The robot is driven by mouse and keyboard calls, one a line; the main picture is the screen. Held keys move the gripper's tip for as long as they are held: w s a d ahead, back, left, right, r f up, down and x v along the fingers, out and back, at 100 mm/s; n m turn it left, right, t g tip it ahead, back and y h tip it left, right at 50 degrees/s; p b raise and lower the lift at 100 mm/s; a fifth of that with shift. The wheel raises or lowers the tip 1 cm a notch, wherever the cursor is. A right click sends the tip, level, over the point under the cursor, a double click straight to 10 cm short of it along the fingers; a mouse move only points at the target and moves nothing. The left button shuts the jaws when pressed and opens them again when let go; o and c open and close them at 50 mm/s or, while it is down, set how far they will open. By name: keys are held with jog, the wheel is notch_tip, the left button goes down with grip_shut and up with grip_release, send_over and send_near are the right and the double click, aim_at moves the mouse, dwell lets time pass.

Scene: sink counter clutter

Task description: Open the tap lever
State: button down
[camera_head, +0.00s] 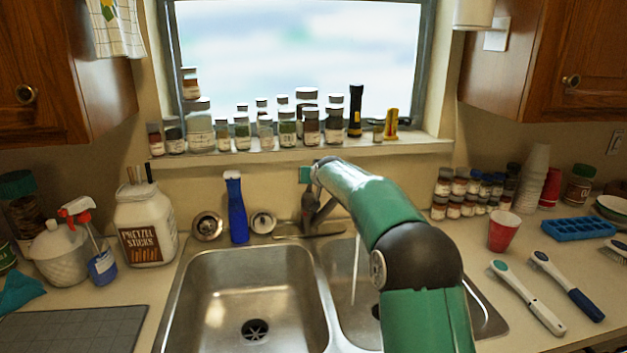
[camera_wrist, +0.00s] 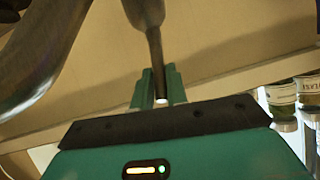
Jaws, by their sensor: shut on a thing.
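The metal tap (camera_head: 308,206) stands behind the sink, partly hidden by my arm. Its lever (camera_wrist: 154,45) is a dark metal rod in the wrist view, with a pale tip between my fingers. My gripper (camera_wrist: 157,88) has two green fingers shut on the lever's end. In the head view my arm crosses the right basin and ends at the tap, so the grip is mostly hidden. The curved metal spout (camera_wrist: 35,55) fills the left of the wrist view. A thin white stream, like running water, falls into the right basin (camera_head: 355,270).
A blue bottle (camera_head: 237,208) stands left of the tap. Spice jars (camera_head: 243,132) and a flashlight (camera_head: 355,110) line the sill close above. The left basin (camera_head: 250,290) is empty.

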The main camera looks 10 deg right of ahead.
jog(key=shift+w+a+r+g, duration=0.1)
jog(key=shift+w+r+g, duration=0.2)
jog(key=shift+w+g, duration=0.3)
jog(key=shift+w+a+r+g, duration=0.1)
jog(key=shift+w+r+g, duration=0.15)
jog(key=shift+w+g, duration=0.5)
jog(key=shift+g, duration=0.25)
jog(key=c, duration=1.4)
grip_release()
jog(key=shift+s+r, duration=0.1)
jog(key=shift+s, duration=0.15)
jog(key=shift+w, duration=0.15)
jog(key=v, duration=1.3)
jog(key=shift+a+r, duration=0.15)
jog(key=shift+r, duration=0.1)
